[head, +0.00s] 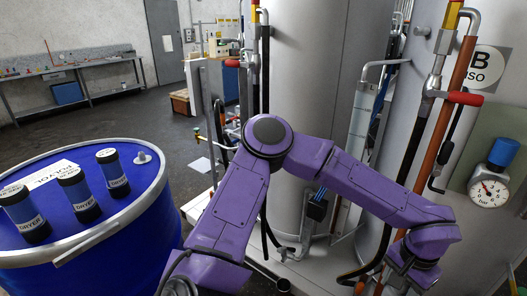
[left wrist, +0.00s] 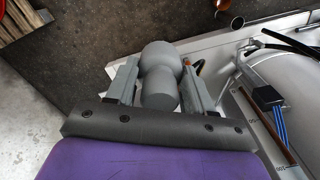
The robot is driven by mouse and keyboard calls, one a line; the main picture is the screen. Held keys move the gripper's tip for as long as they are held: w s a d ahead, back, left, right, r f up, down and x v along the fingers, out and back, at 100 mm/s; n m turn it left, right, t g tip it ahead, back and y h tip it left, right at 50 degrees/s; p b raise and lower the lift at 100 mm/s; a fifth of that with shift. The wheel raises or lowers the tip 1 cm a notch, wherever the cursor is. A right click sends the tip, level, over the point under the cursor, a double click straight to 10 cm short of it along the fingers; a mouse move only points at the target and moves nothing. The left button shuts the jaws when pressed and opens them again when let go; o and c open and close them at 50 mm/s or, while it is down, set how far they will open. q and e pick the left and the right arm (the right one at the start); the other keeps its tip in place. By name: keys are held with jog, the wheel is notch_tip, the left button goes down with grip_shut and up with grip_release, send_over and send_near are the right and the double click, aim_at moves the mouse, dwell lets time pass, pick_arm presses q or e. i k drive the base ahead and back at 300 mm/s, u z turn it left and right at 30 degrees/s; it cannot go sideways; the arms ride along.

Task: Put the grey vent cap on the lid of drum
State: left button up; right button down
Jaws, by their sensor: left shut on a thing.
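The blue drum (head: 130,225) stands at the left of the head view, its lid (head: 108,205) facing up. Three dark cylinders labelled DRYER (head: 75,190) stand on the lid, and a small pale fitting (head: 142,157) sits near its far edge. My left gripper (left wrist: 159,82) is shut on the grey vent cap (left wrist: 162,62), a rounded two-lobed piece between the fingers. In the head view my left arm reaches right, away from the drum, and its wrist hides most of the gripper; I cannot make out the cap there. My right gripper is not in view.
Large pale tanks (head: 305,80) with pipes, red-handled valves and a pressure gauge (head: 488,192) stand behind and right of my arm. A box with blue wires (left wrist: 267,97) is right of the gripper. Open floor (head: 120,115) lies beyond the drum, with a bench (head: 75,68) far left.

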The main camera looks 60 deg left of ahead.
aim_at(92, 170)
jog(key=i, duration=0.3)
jog(key=u, duration=1.1)
